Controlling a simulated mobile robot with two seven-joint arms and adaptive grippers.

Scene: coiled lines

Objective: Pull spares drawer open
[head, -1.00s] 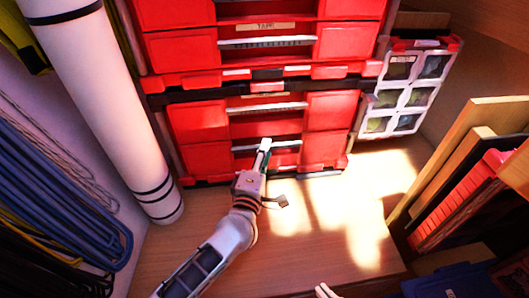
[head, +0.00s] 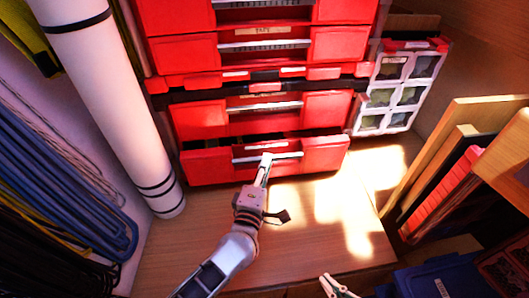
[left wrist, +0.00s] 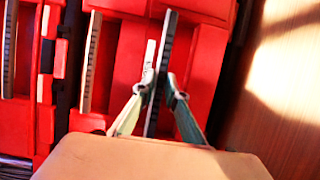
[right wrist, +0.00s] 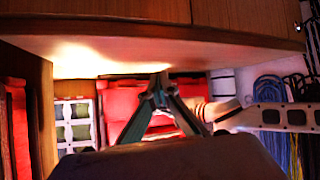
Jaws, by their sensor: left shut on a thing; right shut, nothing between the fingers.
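The bottom red drawer (head: 208,166) of the stacked red unit stands partly open, with a dark gap showing above its front. Its label is too small to read. My left gripper (head: 266,159) is shut on the pale bar handle (head: 288,155) of this drawer. The left wrist view shows the fingers (left wrist: 160,90) on either side of the handle bar (left wrist: 168,42). My right gripper (head: 338,287) is at the bottom edge of the head view, away from the drawers. In the right wrist view its fingertips (right wrist: 160,95) are together and empty.
The drawer above (head: 205,118) is closed. A white roll (head: 110,110) stands at the left, beside hanging blue coiled lines (head: 60,180). A white-framed bin rack (head: 395,90) stands right of the unit. Boards (head: 450,160) lean at the right. The wooden surface before the drawer is clear.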

